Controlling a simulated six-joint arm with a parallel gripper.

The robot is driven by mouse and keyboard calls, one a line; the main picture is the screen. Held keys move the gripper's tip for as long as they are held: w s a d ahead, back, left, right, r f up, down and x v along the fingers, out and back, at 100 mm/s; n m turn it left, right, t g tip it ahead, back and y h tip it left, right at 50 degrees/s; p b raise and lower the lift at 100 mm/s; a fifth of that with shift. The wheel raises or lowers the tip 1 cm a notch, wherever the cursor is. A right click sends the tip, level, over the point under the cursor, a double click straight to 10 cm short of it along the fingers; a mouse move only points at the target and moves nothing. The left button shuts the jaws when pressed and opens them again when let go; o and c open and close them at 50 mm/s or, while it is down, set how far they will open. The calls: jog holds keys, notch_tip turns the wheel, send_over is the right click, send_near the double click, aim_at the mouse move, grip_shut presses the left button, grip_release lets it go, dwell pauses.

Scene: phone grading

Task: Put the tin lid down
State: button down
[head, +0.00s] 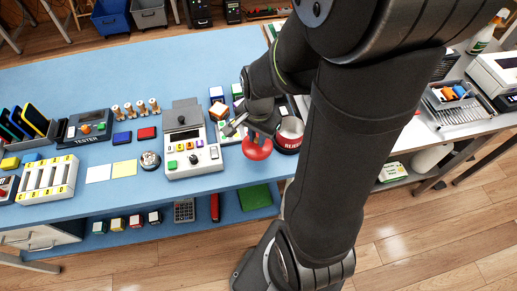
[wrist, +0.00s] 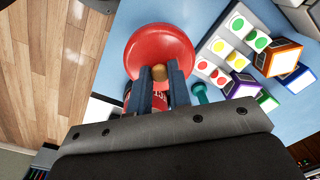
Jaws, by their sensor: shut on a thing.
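The tin lid is a round red disc with a wooden knob; it shows in the head view (head: 257,149) and the wrist view (wrist: 137,47). My gripper (wrist: 160,77) is shut on the lid's knob. In the head view, my gripper (head: 252,131) holds the lid tilted toward the front edge of the blue table. The open tin (head: 289,142), dark with a red label, stands just right of the lid. In the wrist view, part of a red lettered tin shows below the lid, mostly hidden by the fingers.
The blue table (head: 70,84) holds a grey device (head: 193,160) left of the lid. Small coloured boxes (head: 217,112) stand behind it. In the wrist view, a panel with coloured dots (wrist: 218,46) and several boxes (wrist: 283,58) lie to the right. Bare blue table shows at the back left.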

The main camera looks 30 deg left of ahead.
aim_at(257, 150)
jog(key=shift+f, duration=3.45)
jog(key=shift+f, duration=0.15)
jog(key=c, duration=1.3)
grip_release()
jog(key=r, duration=1.2)
jog(key=shift+d+r, duration=0.15)
jog(key=shift+d, duration=0.05)
jog(key=f, duration=1.2)
jog(key=shift+a+f, duration=0.15)
jog(key=shift+a, duration=0.05)
